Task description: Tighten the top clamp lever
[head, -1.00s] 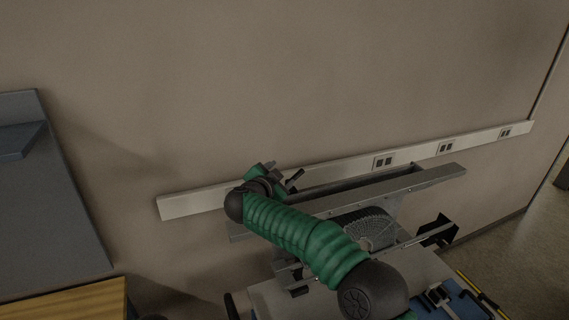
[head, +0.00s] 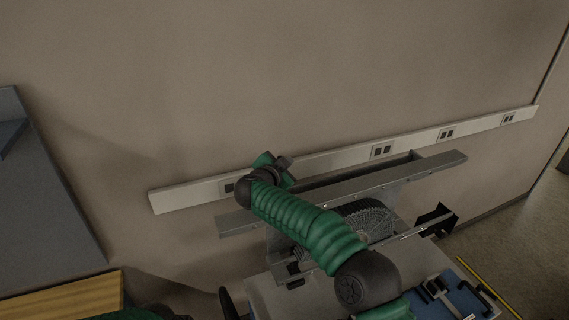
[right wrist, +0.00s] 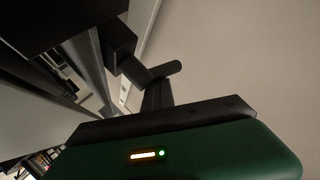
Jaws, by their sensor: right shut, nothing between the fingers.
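The top clamp lever shows in the right wrist view as a dark handle (right wrist: 165,71) joined to a black block (right wrist: 118,38). In the head view it is hidden or too small to tell from my right gripper (head: 284,168), which is at the left part of the grey frame's top rail (head: 350,189). My right gripper's dark fingers (right wrist: 157,95) are shut and empty, just below the handle in the wrist view; I cannot tell whether they touch it. The grey lattice specimen (head: 368,222) sits below the rail, partly behind my right arm. My left gripper is out of view.
A wall strip with outlets (head: 382,152) runs close behind the frame. A black plate (head: 436,219) stands at the frame's right. A blue case (head: 462,300) lies at lower right. A wooden top (head: 70,300) is at lower left. The wall above is clear.

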